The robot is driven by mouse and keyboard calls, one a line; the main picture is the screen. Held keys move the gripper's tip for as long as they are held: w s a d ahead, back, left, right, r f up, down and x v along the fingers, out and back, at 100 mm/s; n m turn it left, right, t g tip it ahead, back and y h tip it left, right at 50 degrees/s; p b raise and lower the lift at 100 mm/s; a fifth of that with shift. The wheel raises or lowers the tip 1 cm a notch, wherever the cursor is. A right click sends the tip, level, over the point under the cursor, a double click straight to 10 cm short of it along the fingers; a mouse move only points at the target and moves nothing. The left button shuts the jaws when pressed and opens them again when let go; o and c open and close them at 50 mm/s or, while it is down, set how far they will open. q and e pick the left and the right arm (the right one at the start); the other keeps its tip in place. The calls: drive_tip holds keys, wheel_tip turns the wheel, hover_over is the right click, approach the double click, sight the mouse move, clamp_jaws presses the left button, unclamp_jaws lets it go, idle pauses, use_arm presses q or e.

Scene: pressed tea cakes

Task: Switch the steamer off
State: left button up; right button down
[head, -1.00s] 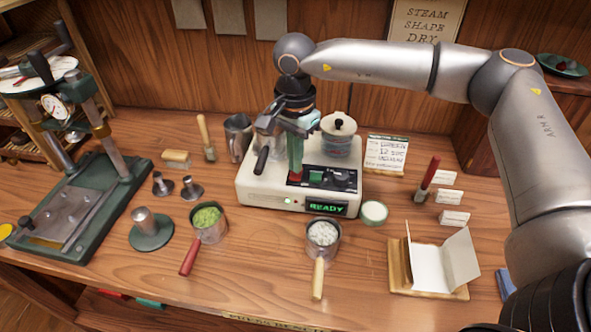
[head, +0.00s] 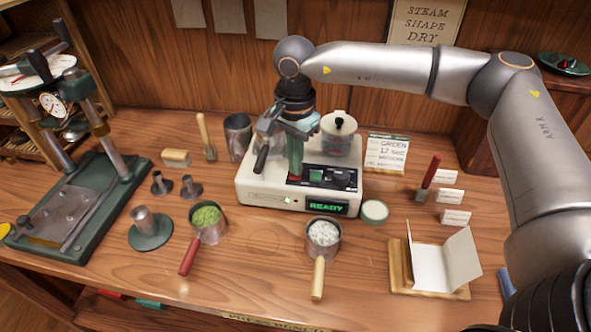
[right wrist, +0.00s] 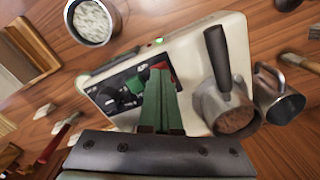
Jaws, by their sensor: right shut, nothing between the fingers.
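The steamer (head: 262,192) is a cream box in the middle of the table. Its display (head: 325,208) reads READY in green, and a small green light (head: 288,200) glows on its front. A green button (head: 316,176) shows on the dark top panel. My right gripper (head: 295,174) points down at the panel, left of the green button, shut and empty. My left gripper is out of view.
A pan of green leaf (head: 207,216) and a pan of white pieces (head: 323,233) stand in front. A press (head: 75,205) is at left.

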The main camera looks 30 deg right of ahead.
drive_tip(key=shift+f+b, duration=0.45)
drive_tip(key=shift+f, duration=0.2)
drive_tip(key=shift+r, duration=0.15)
drive_tip(key=shift+r+p, duration=2.5)
drive_tip(key=shift+r, duration=0.9)
